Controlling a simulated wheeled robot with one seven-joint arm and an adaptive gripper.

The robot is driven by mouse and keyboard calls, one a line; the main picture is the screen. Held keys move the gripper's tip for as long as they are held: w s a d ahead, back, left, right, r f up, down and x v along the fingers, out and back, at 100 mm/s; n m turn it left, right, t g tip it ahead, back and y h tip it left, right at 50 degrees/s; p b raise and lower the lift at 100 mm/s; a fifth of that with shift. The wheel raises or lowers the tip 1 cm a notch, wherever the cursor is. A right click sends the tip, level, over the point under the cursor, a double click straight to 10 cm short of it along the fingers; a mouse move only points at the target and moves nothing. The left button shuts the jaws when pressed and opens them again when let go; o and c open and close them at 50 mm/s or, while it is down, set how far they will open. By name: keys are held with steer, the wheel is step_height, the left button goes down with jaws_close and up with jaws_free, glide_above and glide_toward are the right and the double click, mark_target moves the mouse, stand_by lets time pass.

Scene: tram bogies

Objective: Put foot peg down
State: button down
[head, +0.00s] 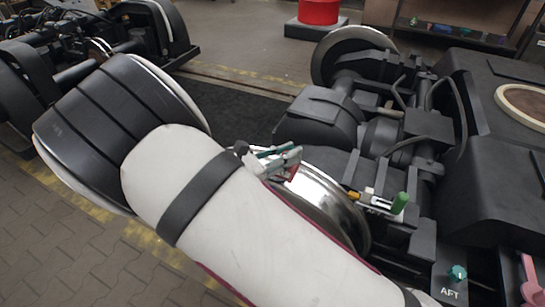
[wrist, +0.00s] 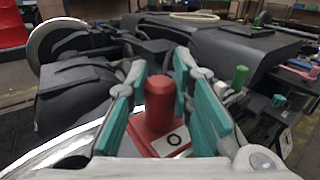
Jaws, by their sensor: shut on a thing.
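My gripper (head: 281,160) is above the shiny wheel (head: 318,195) of the near bogie. In the wrist view its teal-padded fingers (wrist: 161,88) are closed around a red peg (wrist: 160,104). The peg is upright on a red block (wrist: 150,138) with a white label bearing a dark ring. In the head view only a bit of red (head: 291,172) shows below the fingers. A green peg (head: 399,202) stands upright on the bogie, right of my gripper. A teal peg (head: 457,272) stands near the "AFT" marking. Which peg is the foot peg I cannot tell.
The bogie's dark frame (head: 420,122) and cables lie right of my gripper. A pink piece (head: 530,280) is at the right edge. Another bogie (head: 100,50) stands at upper left. A shelf (head: 452,34) with small coloured pieces and a red drum (head: 319,11) are at the back.

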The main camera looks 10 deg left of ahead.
steer(key=w+a, duration=0.2)
steer(key=w+a+b, duration=0.1)
steer(key=shift+w+a+f, duration=0.25)
steer(key=shift+w+a, duration=0.05)
steer(key=shift+w+a+f, duration=0.15)
steer(key=shift+a+f, duration=0.05)
steer(key=shift+f, duration=0.1)
steer(key=shift+f+b, duration=0.75)
steer(key=shift+f, duration=0.7)
steer(key=shift+f, duration=0.15)
steer(key=c, duration=1.4)
jaws_free()
